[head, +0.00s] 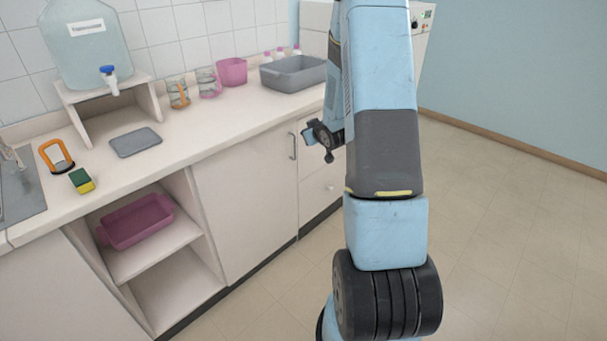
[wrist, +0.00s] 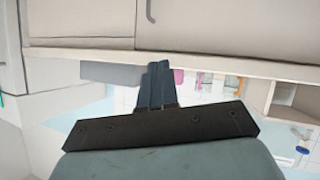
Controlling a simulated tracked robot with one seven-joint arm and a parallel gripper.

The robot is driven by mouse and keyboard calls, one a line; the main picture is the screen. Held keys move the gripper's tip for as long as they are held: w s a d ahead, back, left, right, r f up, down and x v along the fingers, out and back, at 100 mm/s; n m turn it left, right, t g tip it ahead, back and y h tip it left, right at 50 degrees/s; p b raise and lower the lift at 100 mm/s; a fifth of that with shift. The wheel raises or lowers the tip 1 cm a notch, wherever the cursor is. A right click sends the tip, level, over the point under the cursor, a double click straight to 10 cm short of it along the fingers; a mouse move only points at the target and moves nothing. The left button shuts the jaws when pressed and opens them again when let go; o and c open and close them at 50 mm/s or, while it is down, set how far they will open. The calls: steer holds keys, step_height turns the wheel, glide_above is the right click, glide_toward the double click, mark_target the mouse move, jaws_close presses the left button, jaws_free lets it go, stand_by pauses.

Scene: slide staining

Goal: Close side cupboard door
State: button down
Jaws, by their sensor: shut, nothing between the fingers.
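The side cupboard door (head: 245,195) is the white panel under the counter, right of the open shelves, with a grey bar handle (head: 292,146) near its right edge. It looks flush or nearly flush with the cupboard front; a small gap cannot be ruled out. My gripper (head: 309,137) is in front of the counter, just right of the handle, shut and empty. In the wrist view, which is upside down, the shut fingers (wrist: 158,84) point toward the counter edge. The door (wrist: 210,25) and its handle (wrist: 149,14) show there too, apart from the fingers.
The open shelves hold a pink tray (head: 138,222). On the counter (head: 215,125) stand a water carboy (head: 85,50), glass jars, a pink container (head: 232,72) and a grey basin (head: 290,73). A drawer unit (head: 318,180) adjoins the door at right. The floor (head: 500,220) at right is clear.

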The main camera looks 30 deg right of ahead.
steer(key=s+d+f+m+t+y, duration=0.1)
steer(key=s+d+f+t, duration=0.2)
steer(key=f, duration=0.8)
steer(key=s+f+m+t, duration=0.15)
steer(key=s+f, duration=0.25)
steer(key=f, duration=0.8)
steer(key=w, duration=1.3)
steer(key=shift+w+a+r+t, duration=0.15)
steer(key=shift+w+a+t, duration=0.2)
steer(key=shift+t, duration=0.1)
